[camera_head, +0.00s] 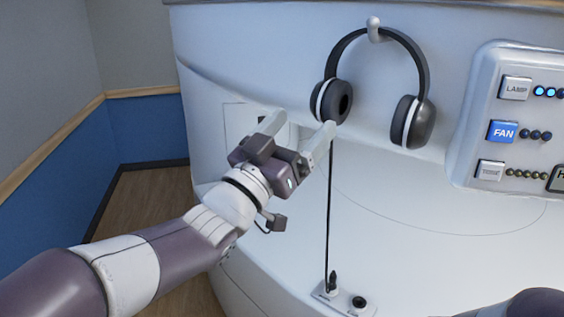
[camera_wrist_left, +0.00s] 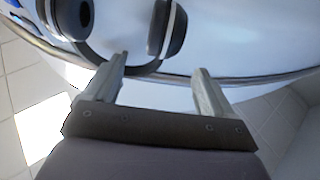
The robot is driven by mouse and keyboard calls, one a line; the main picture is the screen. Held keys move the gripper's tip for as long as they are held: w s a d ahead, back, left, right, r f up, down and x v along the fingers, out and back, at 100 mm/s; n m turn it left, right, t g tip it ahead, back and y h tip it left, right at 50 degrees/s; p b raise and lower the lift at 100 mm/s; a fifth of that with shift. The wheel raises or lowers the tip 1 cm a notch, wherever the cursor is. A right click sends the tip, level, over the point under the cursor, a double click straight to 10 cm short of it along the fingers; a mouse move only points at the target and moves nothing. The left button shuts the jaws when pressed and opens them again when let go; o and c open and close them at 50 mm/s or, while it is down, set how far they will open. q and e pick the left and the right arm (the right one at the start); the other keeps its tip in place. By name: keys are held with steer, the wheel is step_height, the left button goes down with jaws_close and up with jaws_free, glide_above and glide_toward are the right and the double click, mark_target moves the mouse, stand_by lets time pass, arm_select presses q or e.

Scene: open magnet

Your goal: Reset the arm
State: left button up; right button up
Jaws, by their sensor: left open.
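My left gripper (camera_head: 300,128) is open, with its two pale fingers spread apart and nothing between them. It is in front of the white machine face, to the lower left of the headphones. In the left wrist view the open fingers (camera_wrist_left: 163,82) show the headphones (camera_wrist_left: 128,68) beyond and to the left. Black-and-white headphones (camera_head: 420,72) hang from a peg on the machine. The right fingertip overlaps the area just below the left ear cup; I cannot tell whether they touch. Part of my right arm shows at the bottom right; its gripper is out of view.
A cable (camera_head: 328,220) runs down from the headphones to a plug in a socket plate (camera_head: 343,299). A control panel (camera_head: 512,120) with LAMP and FAN buttons is at the right. The white machine (camera_head: 420,210) fills most of the view. Open floor (camera_head: 150,205) lies at the left.

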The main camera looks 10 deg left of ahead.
arm_select(q)
steer(key=s+a+f+n+g+y, duration=0.1)
steer(key=a+f+g+y, duration=0.25)
steer(key=f, duration=0.55)
steer(key=s+a+f+n+g+y+b, duration=0.15)
steer(key=a+f+y, duration=0.25)
steer(key=f, duration=0.5)
steer(key=s+a+f+n+g+y, duration=0.1)
steer(key=a+f+n+g+y, duration=0.2)
steer(key=f, duration=0.7)
steer(key=s+a+f+g, duration=0.2)
steer(key=s+f+g, duration=0.3)
steer(key=s+f, duration=0.1)
steer(key=s+a+f+g+y, duration=0.1)
steer(key=s+a+f+g, duration=0.1)
steer(key=s+f+g, duration=0.3)
step_height(320, 180, down, 4)
steer(key=s, duration=0.2)
steer(key=shift+s+a+n, duration=0.3)
steer(key=shift+n, duration=0.05)
